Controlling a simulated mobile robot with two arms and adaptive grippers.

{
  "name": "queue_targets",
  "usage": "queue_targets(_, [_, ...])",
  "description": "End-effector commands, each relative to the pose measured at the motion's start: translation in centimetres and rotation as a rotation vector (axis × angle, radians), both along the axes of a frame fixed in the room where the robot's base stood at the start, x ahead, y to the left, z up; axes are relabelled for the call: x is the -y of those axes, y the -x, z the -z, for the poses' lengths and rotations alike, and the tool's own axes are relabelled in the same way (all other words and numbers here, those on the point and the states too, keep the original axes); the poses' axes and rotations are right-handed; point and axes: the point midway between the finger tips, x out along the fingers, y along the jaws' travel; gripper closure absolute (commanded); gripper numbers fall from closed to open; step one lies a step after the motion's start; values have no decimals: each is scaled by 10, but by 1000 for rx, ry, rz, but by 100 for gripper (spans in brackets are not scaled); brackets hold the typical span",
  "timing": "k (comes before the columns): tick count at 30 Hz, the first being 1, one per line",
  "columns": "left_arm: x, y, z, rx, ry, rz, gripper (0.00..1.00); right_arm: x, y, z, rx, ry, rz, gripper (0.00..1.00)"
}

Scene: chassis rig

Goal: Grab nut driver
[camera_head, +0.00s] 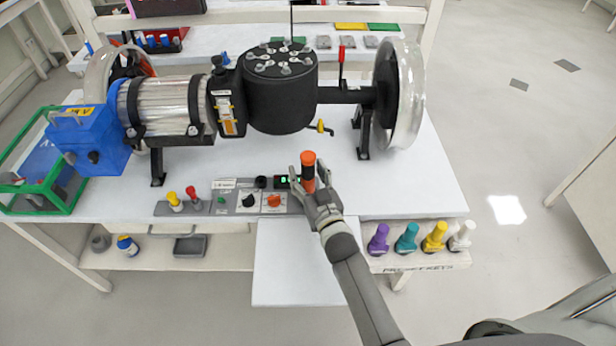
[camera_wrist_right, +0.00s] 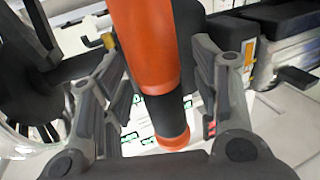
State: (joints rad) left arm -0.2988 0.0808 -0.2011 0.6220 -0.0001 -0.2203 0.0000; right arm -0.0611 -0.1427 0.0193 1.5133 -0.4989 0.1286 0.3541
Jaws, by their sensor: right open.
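The nut driver appears to be the upright orange and black cylinder (camera_head: 308,172) at the right end of the control panel. It also fills the middle of the right wrist view (camera_wrist_right: 146,45). My right gripper (camera_head: 309,183) is open, with its fingers on either side of the cylinder. In the right wrist view a gap shows between the cylinder and the left finger; the right finger is closer, and I cannot tell if it touches. The cylinder's support is partly hidden by my gripper. My left gripper is not in view.
The control panel (camera_head: 230,201) lies along the table's front. Behind it stands a wheel-and-motor rig with a black drum (camera_head: 280,95) and a clear wheel (camera_head: 400,95). A green-framed box (camera_head: 68,208) is at left. Coloured sockets (camera_head: 407,238) stand front right. White tabletop (camera_head: 405,180) is bare at right.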

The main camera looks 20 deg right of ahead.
Motion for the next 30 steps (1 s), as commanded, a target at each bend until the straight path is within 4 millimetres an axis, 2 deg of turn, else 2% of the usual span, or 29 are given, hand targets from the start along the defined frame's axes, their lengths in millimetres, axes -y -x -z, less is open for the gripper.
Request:
queue_targets(5, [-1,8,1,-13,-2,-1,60,0,0,0,0,0,0,45])
queue_targets(18, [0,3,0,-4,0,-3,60,0,0,0,0,0,0,100])
queue_targets(27, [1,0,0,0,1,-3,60,0,0,-3,5,1,-1,100])
queue_targets(30, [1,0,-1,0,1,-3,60,0,0,-10,8,1,-1,100])
